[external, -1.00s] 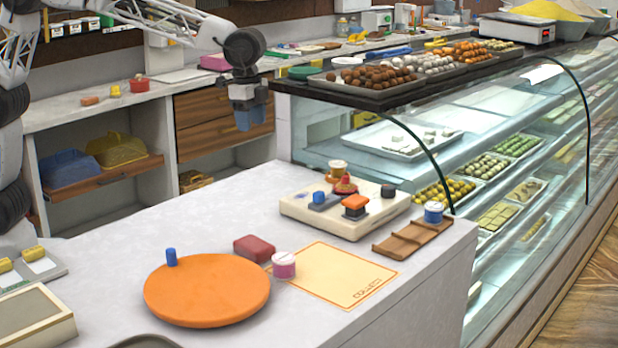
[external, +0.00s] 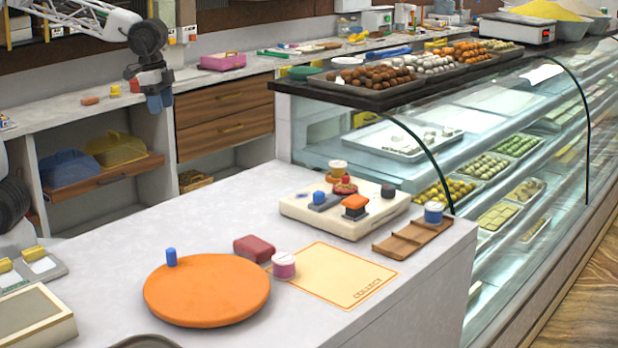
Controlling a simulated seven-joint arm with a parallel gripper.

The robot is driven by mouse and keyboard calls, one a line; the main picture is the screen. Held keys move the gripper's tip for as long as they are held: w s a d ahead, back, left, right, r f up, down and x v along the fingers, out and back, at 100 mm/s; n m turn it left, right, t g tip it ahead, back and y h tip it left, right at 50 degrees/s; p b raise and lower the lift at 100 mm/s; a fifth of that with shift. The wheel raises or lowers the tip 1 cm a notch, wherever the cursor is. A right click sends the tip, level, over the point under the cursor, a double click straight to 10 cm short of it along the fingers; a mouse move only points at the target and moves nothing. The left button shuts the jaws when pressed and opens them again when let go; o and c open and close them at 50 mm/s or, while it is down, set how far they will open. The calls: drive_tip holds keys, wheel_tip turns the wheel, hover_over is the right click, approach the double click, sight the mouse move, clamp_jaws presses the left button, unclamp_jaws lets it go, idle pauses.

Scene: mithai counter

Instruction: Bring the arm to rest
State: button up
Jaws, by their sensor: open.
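My gripper (external: 159,103) is in the upper left of the external view, in front of the back shelf unit and well above and behind the front counter. It points down, its fingers are apart, and nothing shows between them. It is clear of the things on the counter. My arm reaches in from the left edge, and part of it lies outside the picture.
On the front counter (external: 130,225) stand an orange round board (external: 207,292) with a blue peg, a dark red block (external: 254,248), a pink-and-white tub (external: 284,265), a yellow mat (external: 335,277), a cream tray (external: 320,216) and a brown rack (external: 413,238). A glass display case is at right.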

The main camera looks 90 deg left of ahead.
drive_tip(key=s+a+f+n, duration=0.1)
drive_tip(key=s+f, duration=0.2)
drive_tip(key=s, duration=0.6)
drive_tip(key=s+a+f+n, duration=0.1)
drive_tip(key=s+a+f, duration=0.1)
drive_tip(key=s, duration=0.7)
drive_tip(key=s+a+f+n+t, duration=0.1)
drive_tip(key=s+f, duration=0.3)
drive_tip(key=s, duration=0.5)
drive_tip(key=shift+a+f+n, duration=0.15)
drive_tip(key=shift+a+n, duration=0.15)
drive_tip(key=shift+a, duration=0.3)
